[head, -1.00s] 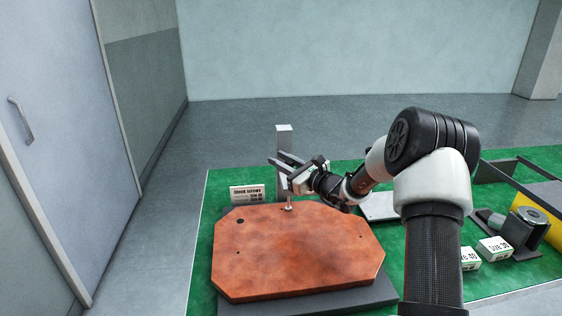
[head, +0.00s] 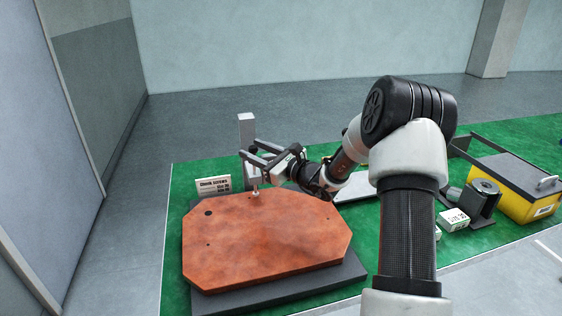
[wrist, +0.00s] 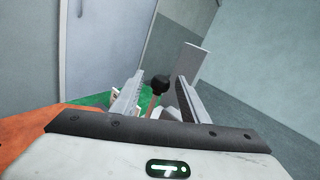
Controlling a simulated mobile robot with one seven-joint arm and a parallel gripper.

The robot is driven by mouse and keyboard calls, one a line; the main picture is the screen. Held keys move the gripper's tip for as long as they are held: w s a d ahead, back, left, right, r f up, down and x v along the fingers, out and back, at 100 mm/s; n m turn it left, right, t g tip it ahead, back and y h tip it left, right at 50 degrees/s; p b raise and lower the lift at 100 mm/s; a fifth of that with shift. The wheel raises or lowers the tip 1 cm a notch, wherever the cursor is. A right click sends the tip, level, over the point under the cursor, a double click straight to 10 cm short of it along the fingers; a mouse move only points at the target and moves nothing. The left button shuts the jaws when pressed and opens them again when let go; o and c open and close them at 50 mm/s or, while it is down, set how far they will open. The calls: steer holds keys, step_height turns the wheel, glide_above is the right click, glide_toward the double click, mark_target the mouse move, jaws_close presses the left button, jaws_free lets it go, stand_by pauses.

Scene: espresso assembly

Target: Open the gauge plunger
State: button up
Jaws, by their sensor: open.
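A black round knob on a thin stem, seemingly the gauge plunger's, shows in the wrist view (wrist: 157,84). It stands between the two fingers of my gripper (wrist: 160,88), with gaps visible on both sides. In the head view my gripper (head: 247,152) is open in front of the grey gauge post (head: 246,131). Its fingers point left across the post, and the knob is partly hidden by them. A small metal pin (head: 255,191) stands below, at the back edge of the orange-brown board (head: 265,235).
The board lies on a dark grey base (head: 325,275) on a green mat (head: 173,215). A small sign (head: 213,187) stands left of the post. A light plate (head: 355,188), a dark cylinder holder (head: 483,200) and a yellow crate (head: 505,195) are to the right.

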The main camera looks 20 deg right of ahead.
steer(key=v, duration=1.3)
steer(key=shift+p, duration=0.4)
